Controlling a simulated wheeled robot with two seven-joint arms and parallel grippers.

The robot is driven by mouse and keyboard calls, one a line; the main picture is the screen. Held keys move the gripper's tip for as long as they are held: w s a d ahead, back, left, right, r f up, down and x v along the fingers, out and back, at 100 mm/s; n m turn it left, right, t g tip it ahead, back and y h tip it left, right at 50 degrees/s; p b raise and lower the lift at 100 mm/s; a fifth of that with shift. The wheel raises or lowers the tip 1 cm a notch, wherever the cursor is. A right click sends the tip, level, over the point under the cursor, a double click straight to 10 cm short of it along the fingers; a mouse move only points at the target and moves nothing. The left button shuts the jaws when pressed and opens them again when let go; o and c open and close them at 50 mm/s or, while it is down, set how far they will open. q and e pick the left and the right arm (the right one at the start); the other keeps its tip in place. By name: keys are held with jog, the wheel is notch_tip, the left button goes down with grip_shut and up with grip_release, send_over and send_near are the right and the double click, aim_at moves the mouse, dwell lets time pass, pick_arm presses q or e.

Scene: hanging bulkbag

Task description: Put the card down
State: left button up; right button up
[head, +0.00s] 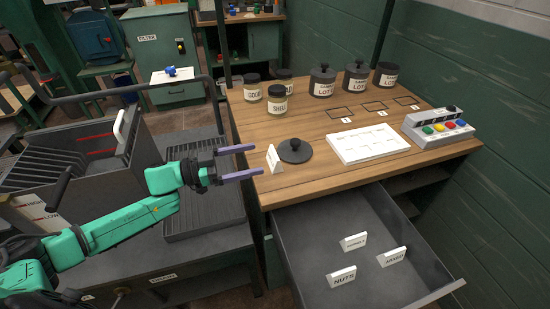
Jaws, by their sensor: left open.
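A white tent card (274,158) stands upright on the wooden table (310,185) near its left front edge; its lettering is too small to read. My left gripper (257,160) reaches in from the left, with its two purple fingers spread apart and empty. The fingertips end just left of the card, and I see no clear contact with it. Three more white cards stand in the open grey drawer (300,240): a nuts card (342,276), a mixed card (391,257) and one less legible card (353,242). My right gripper is not in view.
A dark round lid (295,151) lies right of the card, beside a white tray (368,143). Several dark labelled jars (277,101) stand along the back. A button box (438,127) sits at the right. The pulled-out drawer juts forward below the table.

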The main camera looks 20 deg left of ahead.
aim_at(273, 155)
pick_arm(q)
jog(key=x, duration=0.3)
jog(key=p+x, duration=0.1)
jog(key=x, duration=0.3)
jog(key=shift+w+a+f, duration=0.2)
jog(key=shift+w+f, duration=0.05)
jog(key=shift+w, duration=0.05)
jog(key=shift+w+d+f, duration=0.1)
jog(key=shift+w+d, duration=0.1)
jog(key=shift+d, duration=0.05)
jog(key=shift+c, duration=0.3)
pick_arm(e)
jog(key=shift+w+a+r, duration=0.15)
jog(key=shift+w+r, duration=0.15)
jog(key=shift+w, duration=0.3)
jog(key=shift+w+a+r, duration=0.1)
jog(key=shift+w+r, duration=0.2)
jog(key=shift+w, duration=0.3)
